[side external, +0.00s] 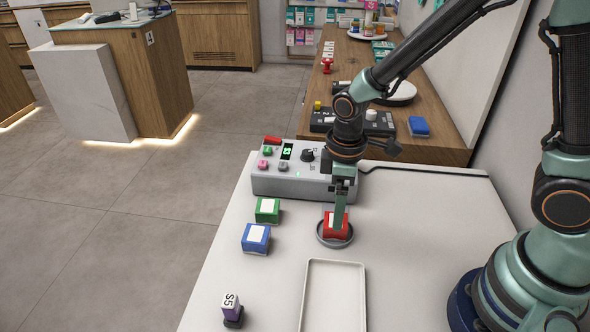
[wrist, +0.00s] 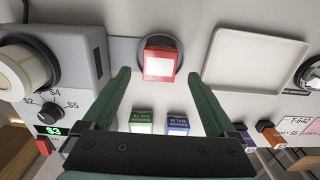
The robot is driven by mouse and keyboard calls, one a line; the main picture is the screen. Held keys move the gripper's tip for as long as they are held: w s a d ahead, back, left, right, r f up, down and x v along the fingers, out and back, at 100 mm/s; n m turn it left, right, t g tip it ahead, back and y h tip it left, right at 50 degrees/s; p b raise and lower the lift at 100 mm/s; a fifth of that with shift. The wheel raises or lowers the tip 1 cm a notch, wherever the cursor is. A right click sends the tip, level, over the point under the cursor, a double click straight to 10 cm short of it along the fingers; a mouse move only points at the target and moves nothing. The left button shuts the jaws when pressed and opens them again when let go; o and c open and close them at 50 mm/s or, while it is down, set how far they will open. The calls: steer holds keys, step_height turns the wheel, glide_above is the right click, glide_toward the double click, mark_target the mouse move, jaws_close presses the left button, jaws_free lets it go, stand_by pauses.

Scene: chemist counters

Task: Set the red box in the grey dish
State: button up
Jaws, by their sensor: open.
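The red box (side external: 330,226) with a white label sits in the round grey dish (side external: 322,241) on the white counter. In the wrist view the red box (wrist: 159,66) stands beyond my fingertips, with the dish rim (wrist: 178,61) showing around it. My gripper (side external: 340,222) is open above and close to the box in the side view. In the wrist view the fingers of my gripper (wrist: 160,78) are spread wide, with nothing between them. From the side, a finger covers part of the box.
A green box (side external: 267,210) and a blue box (side external: 256,239) stand left of the dish. A white tray (side external: 309,297) lies in front. A grey control device (side external: 290,184) stands behind, and a purple block (side external: 232,311) is at the front left.

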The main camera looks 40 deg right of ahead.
steer(key=s+d+r+m+t, duration=0.2)
steer(key=d+r+m, duration=0.2)
steer(key=r, duration=0.5)
steer(key=s+d+r+m+t, duration=0.2)
steer(key=d+r+m+t, duration=0.1)
steer(key=r, duration=0.6)
steer(key=shift+s+d+r+m+t, duration=0.25)
steer(key=shift+d+m+t, duration=0.05)
steer(key=shift+d+m, duration=0.65)
